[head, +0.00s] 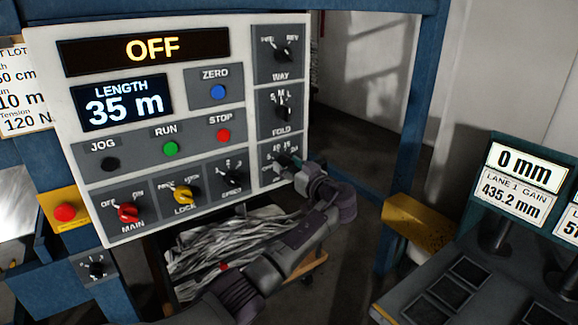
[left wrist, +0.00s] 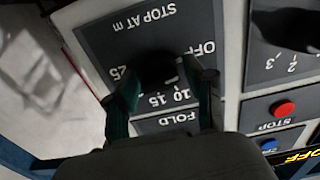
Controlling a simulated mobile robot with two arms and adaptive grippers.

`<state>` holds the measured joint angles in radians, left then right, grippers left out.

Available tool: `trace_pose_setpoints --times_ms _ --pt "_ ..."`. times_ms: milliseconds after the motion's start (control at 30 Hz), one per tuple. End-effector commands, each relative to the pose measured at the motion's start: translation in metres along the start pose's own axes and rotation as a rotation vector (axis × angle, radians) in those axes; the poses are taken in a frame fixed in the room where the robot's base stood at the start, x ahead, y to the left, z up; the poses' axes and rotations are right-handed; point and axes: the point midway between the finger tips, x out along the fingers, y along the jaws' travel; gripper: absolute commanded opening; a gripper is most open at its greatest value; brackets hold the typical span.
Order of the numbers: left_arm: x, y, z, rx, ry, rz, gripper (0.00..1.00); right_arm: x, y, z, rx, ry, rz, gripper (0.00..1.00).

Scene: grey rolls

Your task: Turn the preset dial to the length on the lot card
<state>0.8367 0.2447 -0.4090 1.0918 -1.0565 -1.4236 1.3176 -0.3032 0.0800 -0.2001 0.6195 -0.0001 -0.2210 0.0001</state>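The preset dial is a dark knob (left wrist: 160,68) on a grey plate marked STOP AT m, with OFF, 10, 15 and 25 readable in the left wrist view. My left gripper (left wrist: 160,80) is at this dial, one green-edged finger on each side of the knob. The fingers stand apart; whether they touch it is unclear. The knob's pointer is hidden. In the head view my left gripper (head: 288,162) covers most of the dial plate (head: 266,152). The lot card (head: 22,90) is cut off at the left edge; "10 m" and "120 N" partly show. My right gripper is not in view.
The control panel (head: 50,45) reads OFF and LENGTH 35 m. The FOLD knob (head: 283,112) sits just above the preset dial. The red MAIN knob (head: 128,212), yellow LOCK knob (head: 184,195) and red STOP button (head: 223,135) are nearby. A blue post (head: 412,130) stands to the right.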

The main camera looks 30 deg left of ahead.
Motion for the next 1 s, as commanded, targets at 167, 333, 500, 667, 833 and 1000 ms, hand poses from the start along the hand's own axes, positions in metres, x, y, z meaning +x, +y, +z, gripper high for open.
trace_pose_setpoints --times_ms 167,333,500,667,833,1000 --pt "0.000 0.000 0.000 0.000 0.000 0.000 0.18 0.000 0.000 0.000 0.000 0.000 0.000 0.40" --pt "0.000 0.000 0.000 0.002 0.000 0.000 0.05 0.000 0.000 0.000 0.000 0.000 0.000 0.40" --pt "0.000 0.000 0.001 0.026 0.000 0.000 0.05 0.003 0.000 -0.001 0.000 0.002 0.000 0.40" --pt "-0.001 0.000 0.002 0.094 0.000 0.000 0.05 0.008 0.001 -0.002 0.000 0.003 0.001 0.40" --pt "0.000 0.000 0.003 0.216 -0.001 0.000 0.05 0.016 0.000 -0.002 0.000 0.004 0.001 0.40" --pt "-0.001 0.000 0.002 0.373 -0.001 0.000 0.05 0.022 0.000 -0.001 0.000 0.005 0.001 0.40"
